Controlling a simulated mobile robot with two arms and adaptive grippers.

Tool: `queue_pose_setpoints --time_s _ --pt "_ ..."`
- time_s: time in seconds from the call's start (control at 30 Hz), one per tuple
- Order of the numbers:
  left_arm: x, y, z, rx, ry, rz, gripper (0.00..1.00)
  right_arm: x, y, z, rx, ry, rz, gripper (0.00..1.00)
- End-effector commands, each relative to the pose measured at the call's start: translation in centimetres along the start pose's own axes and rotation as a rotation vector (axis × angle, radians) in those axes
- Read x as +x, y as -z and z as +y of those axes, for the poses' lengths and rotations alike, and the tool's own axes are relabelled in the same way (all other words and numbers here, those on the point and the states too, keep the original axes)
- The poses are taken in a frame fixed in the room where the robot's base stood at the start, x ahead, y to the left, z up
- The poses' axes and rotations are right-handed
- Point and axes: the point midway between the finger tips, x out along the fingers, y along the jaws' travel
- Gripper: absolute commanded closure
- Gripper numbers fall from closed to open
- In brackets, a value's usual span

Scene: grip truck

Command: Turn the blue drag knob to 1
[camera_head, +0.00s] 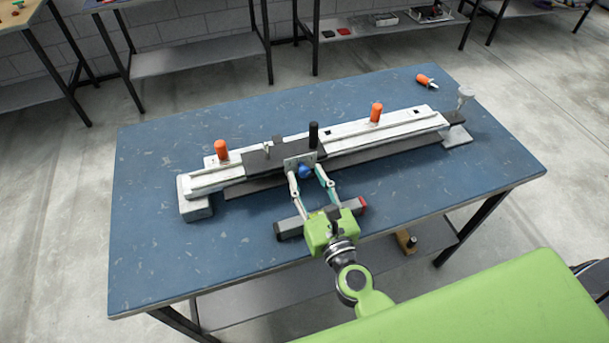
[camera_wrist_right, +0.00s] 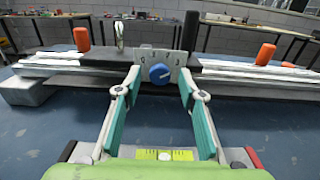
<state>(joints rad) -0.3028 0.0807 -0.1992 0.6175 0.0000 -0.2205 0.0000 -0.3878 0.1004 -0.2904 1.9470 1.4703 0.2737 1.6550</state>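The blue drag knob (camera_head: 305,171) sits on the front of a light dial plate on the black carriage of the grip truck. In the right wrist view the knob (camera_wrist_right: 161,73) shows a pale pointer line, and the plate (camera_wrist_right: 146,55) has small marks above it that I cannot read. My right gripper (camera_head: 308,181) is in front of the knob with its fingers apart. My left gripper is not in view.
The white rail (camera_head: 350,137) lies along the blue table (camera_head: 150,250), with orange knobs (camera_head: 376,112) on it and a black post (camera_head: 313,134) on the carriage. The table's front left is clear.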

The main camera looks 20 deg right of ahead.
Motion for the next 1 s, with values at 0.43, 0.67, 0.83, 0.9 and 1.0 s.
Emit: queue_pose_setpoints --time_s 0.43,0.67,0.83,0.9,1.0 --pt "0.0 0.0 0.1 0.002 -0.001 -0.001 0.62 0.0 0.0 0.0 -0.002 0.0 0.0 1.0" --pt "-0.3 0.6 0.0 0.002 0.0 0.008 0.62 0.0 -0.1 0.0 -0.05 0.0 -0.001 1.0" --pt "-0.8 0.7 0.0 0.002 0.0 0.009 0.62 0.1 -0.2 0.0 -0.147 0.0 -0.001 1.0" --pt "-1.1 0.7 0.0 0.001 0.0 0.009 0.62 0.1 -0.2 0.0 -0.202 0.0 -0.001 1.0" --pt "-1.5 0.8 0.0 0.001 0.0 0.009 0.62 0.1 -0.3 0.0 -0.29 0.001 -0.001 1.0"
